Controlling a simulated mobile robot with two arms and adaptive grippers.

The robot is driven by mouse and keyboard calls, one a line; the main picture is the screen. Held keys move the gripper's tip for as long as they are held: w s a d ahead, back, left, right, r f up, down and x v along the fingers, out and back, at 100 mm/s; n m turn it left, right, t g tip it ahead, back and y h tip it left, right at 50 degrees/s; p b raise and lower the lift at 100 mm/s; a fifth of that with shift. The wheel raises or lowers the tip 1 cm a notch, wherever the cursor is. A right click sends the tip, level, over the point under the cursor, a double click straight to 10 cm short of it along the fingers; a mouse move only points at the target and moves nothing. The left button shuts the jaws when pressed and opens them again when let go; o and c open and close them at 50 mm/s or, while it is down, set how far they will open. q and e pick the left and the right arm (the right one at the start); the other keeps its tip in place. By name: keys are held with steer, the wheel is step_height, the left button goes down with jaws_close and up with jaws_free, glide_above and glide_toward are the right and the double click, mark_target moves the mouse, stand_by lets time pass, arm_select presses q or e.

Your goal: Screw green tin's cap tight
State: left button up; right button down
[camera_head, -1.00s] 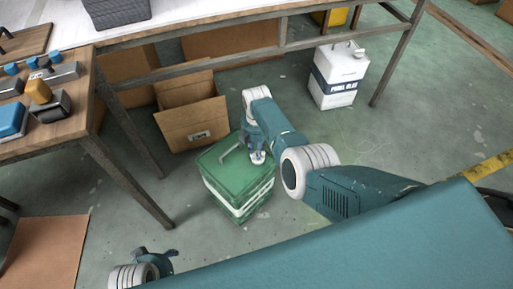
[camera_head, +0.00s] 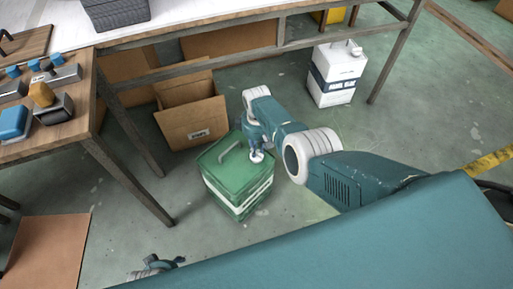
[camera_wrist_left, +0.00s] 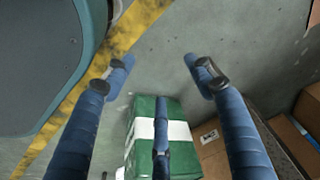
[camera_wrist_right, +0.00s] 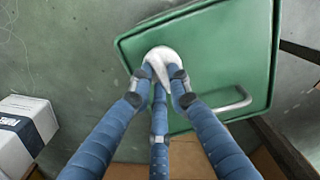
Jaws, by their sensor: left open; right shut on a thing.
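The green tin (camera_head: 236,188) stands on the floor with a white band round its side and a handle on top. In the right wrist view the tin's green top (camera_wrist_right: 215,55) fills the upper middle. Its white cap (camera_wrist_right: 163,62) sits at one corner of the top, and my right gripper (camera_wrist_right: 161,78) is shut on it from above, partly covering it. In the head view my right gripper (camera_head: 257,155) is at the tin's far right corner. My left gripper (camera_wrist_left: 158,65) is open and empty; the tin also shows below it in the left wrist view (camera_wrist_left: 145,130).
An open cardboard box (camera_head: 192,122) stands just behind the tin. A white can (camera_head: 337,75) stands farther right near a table leg. A workbench (camera_head: 60,135) with tools is at the left. A brown sheet (camera_head: 45,250) lies on the floor at lower left.

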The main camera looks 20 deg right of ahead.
steer(key=shift+m, duration=1)
steer(key=m, duration=0.4)
steer(key=shift+d+m, duration=0.1)
steer(key=shift+m, duration=0.2)
steer(key=m, duration=0.3)
steer(key=shift+s+m+p, duration=0.1)
steer(key=shift+m+p, duration=0.2)
steer(key=shift+p, duration=0.1)
steer(key=m, duration=0.3)
steer(key=shift+s+m, duration=0.1)
steer(key=shift+m, duration=0.2)
steer(key=m, duration=0.2)
steer(key=shift+m, duration=0.3)
steer(key=shift+s+m, duration=0.1)
steer(key=shift+m, duration=0.6)
arm_select(q)
steer(key=shift+s+a+f, duration=0.1)
steer(key=shift+s+f, duration=0.3)
steer(key=shift+f, duration=0.3)
steer(key=shift+s+d+f, duration=0.1)
steer(key=shift+s+f, duration=0.25)
steer(key=shift+f, duration=0.35)
steer(key=shift+s+a+f, duration=0.1)
steer(key=shift+s+f, duration=0.3)
steer(key=shift+f, duration=0.3)
arm_select(e)
steer(key=shift+m, duration=0.9)
arm_select(q)
steer(key=shift+s, duration=0.1)
